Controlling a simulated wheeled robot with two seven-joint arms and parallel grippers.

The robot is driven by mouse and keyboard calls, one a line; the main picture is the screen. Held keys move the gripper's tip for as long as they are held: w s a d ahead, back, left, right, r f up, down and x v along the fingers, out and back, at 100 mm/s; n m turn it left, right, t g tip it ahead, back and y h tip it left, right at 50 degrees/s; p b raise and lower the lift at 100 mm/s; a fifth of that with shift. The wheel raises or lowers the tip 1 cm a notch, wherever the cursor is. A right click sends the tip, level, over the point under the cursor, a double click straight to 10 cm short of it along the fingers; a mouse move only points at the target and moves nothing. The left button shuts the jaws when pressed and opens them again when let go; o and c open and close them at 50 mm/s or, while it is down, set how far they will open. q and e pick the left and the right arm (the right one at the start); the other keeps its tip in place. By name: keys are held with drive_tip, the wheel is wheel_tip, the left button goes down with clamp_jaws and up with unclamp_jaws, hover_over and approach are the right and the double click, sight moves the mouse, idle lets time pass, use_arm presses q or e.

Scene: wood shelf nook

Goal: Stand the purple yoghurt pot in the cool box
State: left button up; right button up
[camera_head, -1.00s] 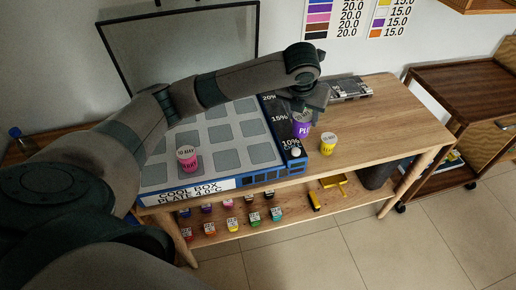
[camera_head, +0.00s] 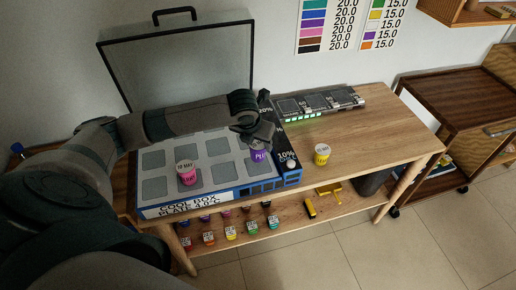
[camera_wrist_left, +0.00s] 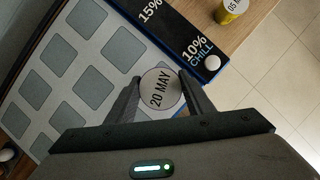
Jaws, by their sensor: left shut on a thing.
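The purple yoghurt pot (camera_head: 259,152) is upright at the right side of the cool box plate in the head view. My left gripper (camera_head: 256,134) is shut on it from above. In the left wrist view the pot's round white lid (camera_wrist_left: 160,87), marked "20 MAY", sits between the two fingers (camera_wrist_left: 160,92). The cool box (camera_head: 153,210) has a plate of grey square pads and a raised lid behind. Whether the pot touches the plate is hard to tell. My right gripper is not in view.
A pink pot (camera_head: 186,173) stands on a front-left pad of the cool box. A yellow pot (camera_head: 321,154) stands on the wooden table (camera_head: 375,130) to the right. A dark device with green lights (camera_head: 318,103) lies at the back. Several small pots are on the shelf below.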

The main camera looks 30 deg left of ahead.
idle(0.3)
use_arm(q)
drive_tip(key=shift+f+p, duration=0.85)
drive_tip(key=shift+f, duration=1.2)
drive_tip(key=shift+f, duration=0.1)
drive_tip(key=o, duration=1.1)
drive_tip(key=shift+s+r, duration=0.2)
drive_tip(key=shift+r, duration=0.4)
drive_tip(key=b+v, duration=0.2)
drive_tip(key=v, duration=0.9)
drive_tip(key=shift+b, duration=0.35)
